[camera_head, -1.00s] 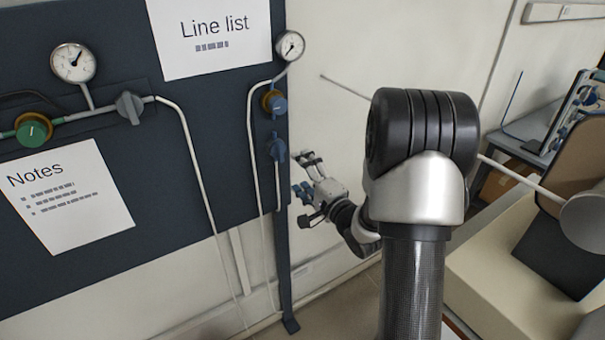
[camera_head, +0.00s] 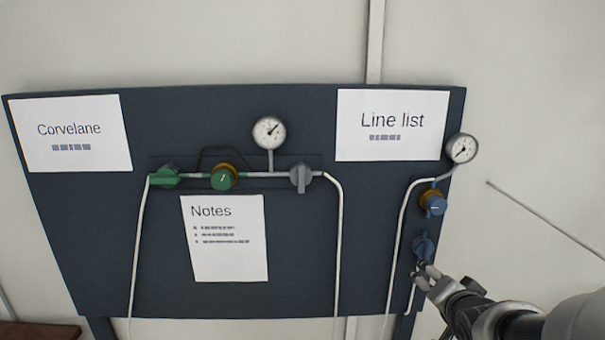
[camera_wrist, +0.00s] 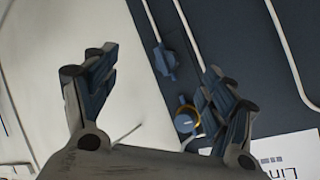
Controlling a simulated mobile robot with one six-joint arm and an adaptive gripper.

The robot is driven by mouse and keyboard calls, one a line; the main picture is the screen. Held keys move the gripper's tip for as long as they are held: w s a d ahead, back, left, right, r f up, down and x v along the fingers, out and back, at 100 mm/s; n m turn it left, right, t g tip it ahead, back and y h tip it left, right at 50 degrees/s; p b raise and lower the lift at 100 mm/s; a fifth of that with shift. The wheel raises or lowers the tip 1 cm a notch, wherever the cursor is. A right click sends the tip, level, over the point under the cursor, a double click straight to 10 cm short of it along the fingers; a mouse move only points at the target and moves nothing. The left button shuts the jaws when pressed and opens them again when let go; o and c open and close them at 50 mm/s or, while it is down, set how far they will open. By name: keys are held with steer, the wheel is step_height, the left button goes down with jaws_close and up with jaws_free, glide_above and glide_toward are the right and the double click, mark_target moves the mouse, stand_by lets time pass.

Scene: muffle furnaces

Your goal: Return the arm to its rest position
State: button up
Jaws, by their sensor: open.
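My gripper (camera_head: 428,277) shows at the lower right of the head view, in front of the panel's lower right part, just below the lower blue valve knob (camera_head: 424,247). In the wrist view my gripper (camera_wrist: 150,85) is open, its two fingers wide apart with nothing between them. The lower blue knob (camera_wrist: 165,62) and the blue-and-gold regulator (camera_wrist: 186,120) show beyond the fingers. I cannot tell how far the fingers are from the panel. My arm comes in from the lower right corner of the head view.
A dark blue panel (camera_head: 300,255) carries a left line with a green valve (camera_head: 164,177), a green regulator (camera_head: 223,177), a grey valve (camera_head: 300,177) and a gauge (camera_head: 269,132). Another gauge (camera_head: 462,148) tops the right line. A thin rod (camera_head: 545,220) crosses the right side.

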steer(key=s+a+f+n+g+y, duration=0.1)
steer(key=s+a+n+g, duration=0.2)
steer(key=s, duration=1)
steer(key=s+a+f+n+g+y+b, duration=0.1)
steer(key=s+a+n+g, duration=0.3)
steer(key=s+a+n, duration=0.3)
steer(key=s+a, duration=0.3)
steer(key=s, duration=0.4)
steer(key=shift+a, duration=0.3)
